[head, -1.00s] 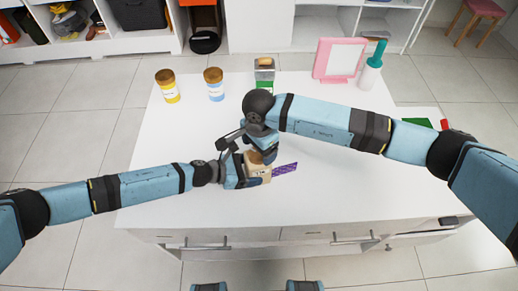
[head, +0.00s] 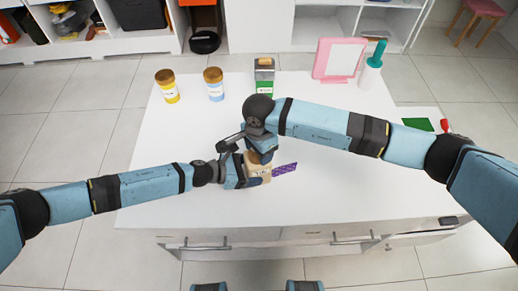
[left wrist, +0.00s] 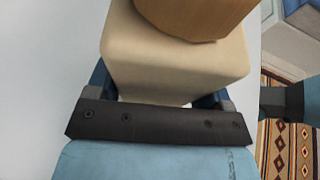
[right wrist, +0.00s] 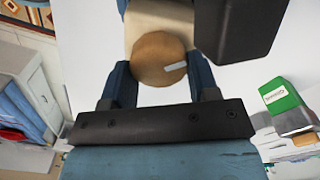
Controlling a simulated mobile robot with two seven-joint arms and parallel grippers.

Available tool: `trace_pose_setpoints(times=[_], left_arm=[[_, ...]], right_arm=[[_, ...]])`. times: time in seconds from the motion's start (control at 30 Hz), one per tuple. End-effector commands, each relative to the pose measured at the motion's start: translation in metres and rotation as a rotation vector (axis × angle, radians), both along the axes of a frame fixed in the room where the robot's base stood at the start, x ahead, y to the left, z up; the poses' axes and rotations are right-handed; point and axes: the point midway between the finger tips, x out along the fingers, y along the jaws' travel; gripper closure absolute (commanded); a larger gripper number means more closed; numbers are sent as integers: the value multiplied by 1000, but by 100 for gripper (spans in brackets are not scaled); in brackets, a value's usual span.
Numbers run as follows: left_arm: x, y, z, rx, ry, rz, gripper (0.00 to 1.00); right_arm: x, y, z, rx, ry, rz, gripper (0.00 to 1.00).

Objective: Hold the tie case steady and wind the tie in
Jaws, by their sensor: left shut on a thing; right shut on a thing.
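The tie case is a cream box (head: 260,176) near the front middle of the white table, with a round wooden knob (right wrist: 158,58) on top. A purple patterned tie (head: 285,169) sticks out of its right side and lies toward the right. My left gripper (head: 250,175) is shut on the case from the left; the case also fills the left wrist view (left wrist: 175,68). My right gripper (right wrist: 160,72) comes from above, shut on the knob with a finger on each side. A pale mark shows on the knob. My grippers hide much of the case in the head view.
On the white table (head: 180,140), a yellow-labelled jar (head: 167,87), a blue-labelled jar (head: 213,85) and a green box (head: 264,78) stand at the back. A pink frame (head: 339,60) and a teal-and-white bottle (head: 371,70) stand back right. The table's left side is clear.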

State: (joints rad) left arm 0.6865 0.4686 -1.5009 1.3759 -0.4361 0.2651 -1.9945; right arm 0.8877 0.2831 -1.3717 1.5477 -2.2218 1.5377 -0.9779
Motion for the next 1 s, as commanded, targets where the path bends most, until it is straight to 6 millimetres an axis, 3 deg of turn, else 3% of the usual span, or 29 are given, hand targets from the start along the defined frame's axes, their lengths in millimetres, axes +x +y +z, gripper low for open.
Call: trace_pose_setpoints(times=[0.27, 1.0], left_arm=[[0, 0, -1, 1, 1, 0, 45], [0, 0, -1, 1, 1, 1, 45]], right_arm=[[-1, 0, 0, 1, 0, -152, 69], [-5, 1, 1, 3, 0, -845, 69]])
